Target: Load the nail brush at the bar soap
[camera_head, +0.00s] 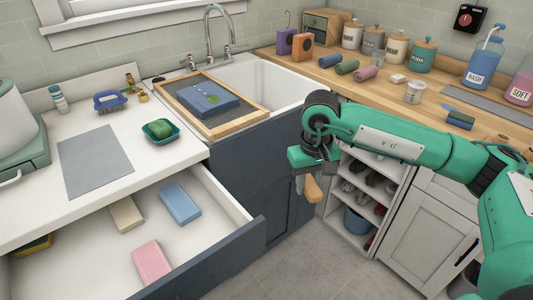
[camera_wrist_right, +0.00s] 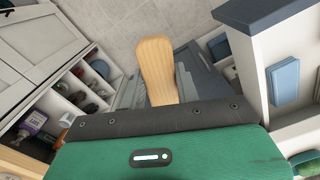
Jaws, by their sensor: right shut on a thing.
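My right gripper (camera_head: 308,174) hangs over the floor in front of the sink cabinet, shut on a light wooden piece (camera_head: 313,189). Its rounded wooden end shows in the right wrist view (camera_wrist_right: 156,65); the rest is hidden, so I cannot tell if it is the nail brush. A blue-purple brush with a handle (camera_head: 109,101) stands on the left counter. In the open drawer lie blue (camera_head: 180,203), beige (camera_head: 127,214) and pink (camera_head: 152,262) soap-like bars. A green block (camera_head: 159,128) sits in a teal dish (camera_head: 174,137). My left gripper is out of view.
The drawer's front panel (camera_head: 215,262) juts out left of my right gripper. A wood-framed washboard (camera_head: 252,112) with a blue cloth (camera_head: 208,99) lies over the sink (camera_head: 283,90). Jars and rolled towels crowd the right wooden counter. A grey mat (camera_head: 96,160) is bare.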

